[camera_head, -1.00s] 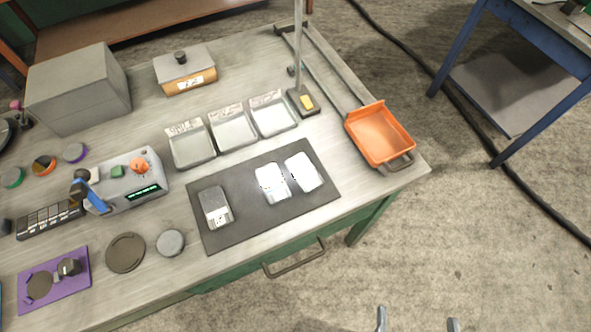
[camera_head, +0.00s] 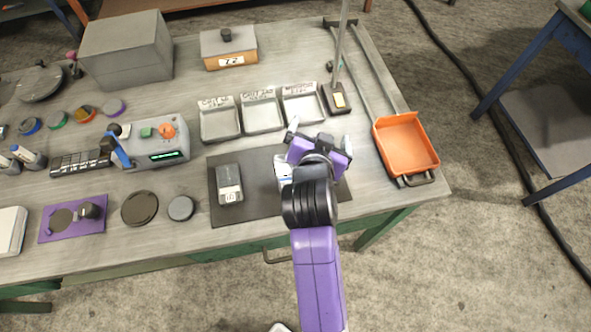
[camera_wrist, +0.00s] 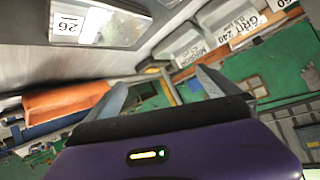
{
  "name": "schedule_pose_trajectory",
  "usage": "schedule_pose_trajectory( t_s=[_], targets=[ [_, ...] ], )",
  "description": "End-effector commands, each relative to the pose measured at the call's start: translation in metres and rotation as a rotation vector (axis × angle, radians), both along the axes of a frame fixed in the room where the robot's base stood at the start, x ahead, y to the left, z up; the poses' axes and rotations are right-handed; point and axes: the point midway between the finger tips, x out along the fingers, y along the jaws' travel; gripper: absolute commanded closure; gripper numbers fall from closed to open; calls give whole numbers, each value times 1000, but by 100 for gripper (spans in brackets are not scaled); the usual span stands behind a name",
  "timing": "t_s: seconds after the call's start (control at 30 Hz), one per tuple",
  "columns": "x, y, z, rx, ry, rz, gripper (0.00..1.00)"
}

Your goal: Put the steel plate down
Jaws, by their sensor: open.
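My gripper (camera_head: 320,136) is over the back edge of the dark mat (camera_head: 258,207) in the head view, with its fingers apart. The wrist view also shows my gripper (camera_wrist: 160,92), open with nothing between the fingers. A darker grey metal plate (camera_head: 228,184) with a small label lies on the mat's left part. A brighter metal plate (camera_head: 282,167) lies right of it, partly hidden by my gripper. The third plate's place is behind my gripper and arm. I cannot tell which one is the steel plate.
Three labelled trays (camera_head: 262,113) stand behind the mat. A post on a dark base (camera_head: 335,104) rises close behind my gripper. An orange tray (camera_head: 405,143) sits at the right edge. A grey device (camera_head: 152,146) stands left. Bare tabletop (camera_head: 160,235) shows at front left.

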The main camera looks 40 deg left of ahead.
Motion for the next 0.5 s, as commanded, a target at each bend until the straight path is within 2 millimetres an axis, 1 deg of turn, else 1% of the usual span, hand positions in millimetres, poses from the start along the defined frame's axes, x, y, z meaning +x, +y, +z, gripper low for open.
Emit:
schedule_pose_trajectory(
  t_s=[0.03, 0.1, 0.13, 0.23, 0.33, 0.5],
  targets=[
    [-1, 23, 2, 3, 76, -41, 0],
    [-6, 39, -4, -7, 200, -133, 0],
    [-10, 44, -7, -11, 250, -178, 0],
    [-27, 52, -10, -31, 399, -333, 0],
    [-51, 55, -9, -56, 520, -498, 0],
    [-92, 53, 4, -98, 654, -760, 0]
  ],
)
